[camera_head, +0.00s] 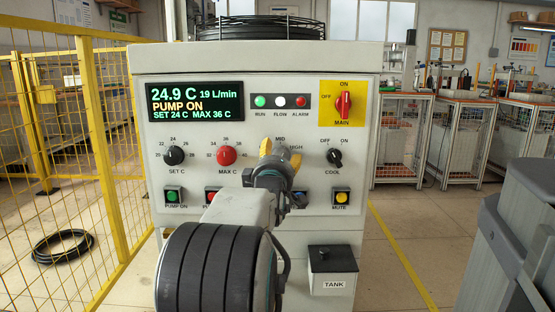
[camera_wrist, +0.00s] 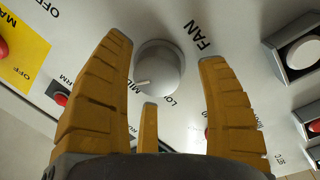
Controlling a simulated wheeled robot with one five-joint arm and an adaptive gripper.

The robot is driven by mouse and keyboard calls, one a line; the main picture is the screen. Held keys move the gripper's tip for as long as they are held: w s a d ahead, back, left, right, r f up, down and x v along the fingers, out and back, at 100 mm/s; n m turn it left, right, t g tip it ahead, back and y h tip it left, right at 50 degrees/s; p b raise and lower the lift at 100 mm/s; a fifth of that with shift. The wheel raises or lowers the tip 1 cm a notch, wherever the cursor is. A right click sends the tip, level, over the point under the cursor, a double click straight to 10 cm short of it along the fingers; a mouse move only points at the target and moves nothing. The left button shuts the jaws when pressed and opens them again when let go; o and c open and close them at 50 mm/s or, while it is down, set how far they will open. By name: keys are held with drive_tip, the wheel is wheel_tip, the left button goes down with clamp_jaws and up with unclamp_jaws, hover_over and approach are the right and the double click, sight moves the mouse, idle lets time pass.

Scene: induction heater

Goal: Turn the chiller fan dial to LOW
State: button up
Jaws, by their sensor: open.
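The chiller fan dial (camera_wrist: 160,66) is a round grey knob on the pale panel, in the upper middle of the wrist view. Its white mark points toward the MID label (camera_wrist: 134,88). The LOW label (camera_wrist: 168,101) is partly hidden by a finger. The FAN label (camera_wrist: 203,36) is to the right of the dial. My gripper (camera_wrist: 167,65) is open, with yellow fingers on both sides of the dial and a visible gap at the right; contact at the left is unclear.
The panel also holds the SET C dial (camera_head: 174,155), red MAX C dial (camera_head: 226,155), COOL switch (camera_head: 334,157), red MAIN switch (camera_head: 343,104) and push buttons below. The display (camera_head: 195,103) reads PUMP ON. A yellow fence (camera_head: 100,130) stands left.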

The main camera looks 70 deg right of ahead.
drive_tip(key=v, duration=1.2)
drive_tip(key=shift+r, duration=0.15)
